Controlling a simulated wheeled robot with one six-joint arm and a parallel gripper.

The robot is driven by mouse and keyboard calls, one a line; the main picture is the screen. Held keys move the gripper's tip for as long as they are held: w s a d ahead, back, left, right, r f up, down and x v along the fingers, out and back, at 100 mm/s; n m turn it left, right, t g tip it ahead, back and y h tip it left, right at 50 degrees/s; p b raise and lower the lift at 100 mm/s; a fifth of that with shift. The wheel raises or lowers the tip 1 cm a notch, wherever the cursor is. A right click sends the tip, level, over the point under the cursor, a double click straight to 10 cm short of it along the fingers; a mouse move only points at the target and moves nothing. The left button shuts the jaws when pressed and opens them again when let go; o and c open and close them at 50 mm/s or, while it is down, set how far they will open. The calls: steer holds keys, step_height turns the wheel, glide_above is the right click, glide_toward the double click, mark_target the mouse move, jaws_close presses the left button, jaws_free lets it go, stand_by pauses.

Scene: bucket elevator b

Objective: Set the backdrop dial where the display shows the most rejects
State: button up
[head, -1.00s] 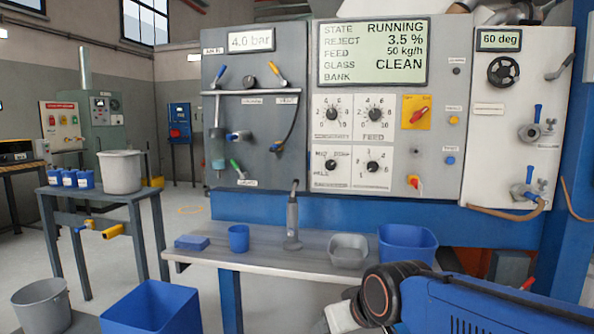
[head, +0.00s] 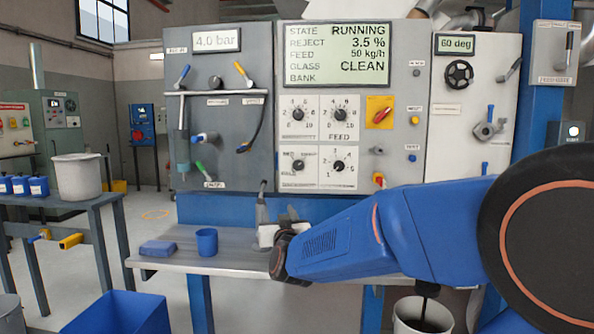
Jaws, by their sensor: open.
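The display (head: 337,54) reads STATE RUNNING, REJECT 3.5 %, FEED 50 kg/h, GLASS CLEAN; the BANK line looks blank. Below it are several black dials on white plates: upper left (head: 298,114), the FEED dial (head: 339,114), lower left (head: 298,165) and lower right (head: 338,165). The small labels are too blurred to tell which is the backdrop dial. My gripper (head: 279,225) is open, low in front of the bench and below the dials, apart from them. Its fingers are small and partly hidden by my wrist.
A yellow plate with a red switch (head: 380,113) is right of the dials. The bench (head: 220,260) carries a blue cup (head: 207,242) and blue block (head: 158,248). A grey spout (head: 262,205) stands near my gripper. Pipes and levers occupy the left panel (head: 225,140).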

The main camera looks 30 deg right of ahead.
steer(key=w+d+r+m+h, duration=0.2)
steer(key=d+h, duration=0.2)
steer(key=h, duration=0.1)
steer(key=m+h, duration=0.1)
steer(key=h, duration=0.1)
glide_toward(298, 166)
steer(key=x, duration=0.8)
steer(key=shift+t, duration=0.3)
steer(key=c, duration=1)
